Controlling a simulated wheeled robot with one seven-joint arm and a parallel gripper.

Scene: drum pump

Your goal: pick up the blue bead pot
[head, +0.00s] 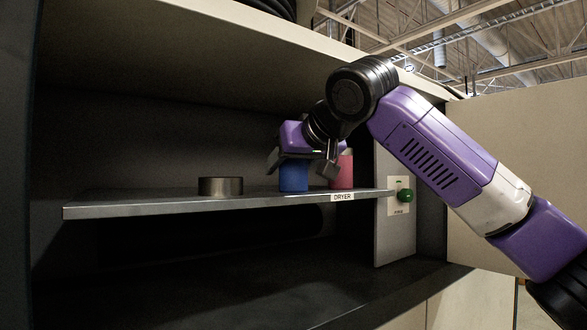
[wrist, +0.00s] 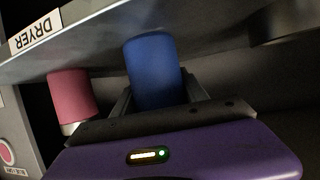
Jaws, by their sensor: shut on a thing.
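The blue bead pot (head: 293,178) stands on the grey shelf in the head view, left of a pink pot. In the wrist view the blue pot (wrist: 153,70) sits between the fingers, upper middle. My gripper (head: 293,164) is shut on the blue pot from above. In the wrist view my gripper (wrist: 158,98) has one finger on each side of it. The pot's upper end is hidden by the gripper in the head view. I cannot tell whether the pot's base touches the shelf.
The pink pot (head: 342,171) stands close to the right; it also shows in the wrist view (wrist: 72,95). A dark round tin (head: 220,187) is at the left on the shelf (head: 130,206), labelled DRYER (head: 342,197). A green knob (head: 405,196) is on the right panel. The cabinet ceiling is above.

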